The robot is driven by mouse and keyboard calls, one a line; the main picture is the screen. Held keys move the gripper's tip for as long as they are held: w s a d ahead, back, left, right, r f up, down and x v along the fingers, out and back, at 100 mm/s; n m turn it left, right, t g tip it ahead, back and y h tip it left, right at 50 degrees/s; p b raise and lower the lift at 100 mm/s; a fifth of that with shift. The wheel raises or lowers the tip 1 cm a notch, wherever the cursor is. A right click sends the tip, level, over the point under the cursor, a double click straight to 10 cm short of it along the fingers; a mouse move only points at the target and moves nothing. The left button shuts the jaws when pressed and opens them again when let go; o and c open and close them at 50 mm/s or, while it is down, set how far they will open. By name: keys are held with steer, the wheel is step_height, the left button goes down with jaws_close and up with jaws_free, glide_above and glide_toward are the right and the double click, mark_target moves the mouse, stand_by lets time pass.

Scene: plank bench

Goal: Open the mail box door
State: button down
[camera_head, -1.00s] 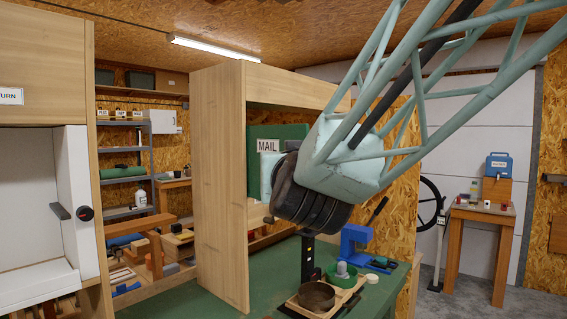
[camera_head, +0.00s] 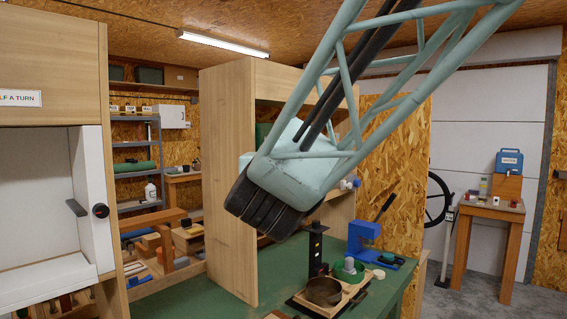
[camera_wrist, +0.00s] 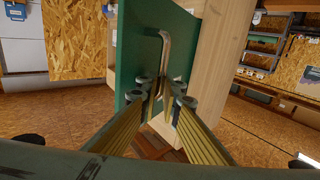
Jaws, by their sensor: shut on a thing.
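In the wrist view, a green panel (camera_wrist: 138,58) of the mail box stands upright with a bent metal bar handle (camera_wrist: 165,48) in front of it. My gripper (camera_wrist: 162,92) is shut on the lower part of this handle, its fingers on both sides of the bar. In the head view, my wrist covers the gripper, the handle and nearly all of the mail box. Only a sliver of green (camera_head: 264,133) shows beside the wooden cabinet wall (camera_head: 228,190). The MAIL label is hidden. How far the door stands open I cannot tell.
A wooden board (camera_wrist: 198,65) stands close to the right of the handle. Below my wrist, the green bench (camera_head: 190,293) holds a wooden tray with a round pan (camera_head: 323,291), a black post (camera_head: 315,250) and a blue press (camera_head: 365,237). A white-lined cabinet (camera_head: 45,200) stands at left.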

steer(key=shift+r, duration=0.1)
steer(key=c, duration=3.2)
jaws_free()
steer(key=shift+o, duration=0.2)
steer(key=shift+r, duration=0.1)
steer(key=shift+r, duration=4.9)
steer(key=shift+f, duration=0.1)
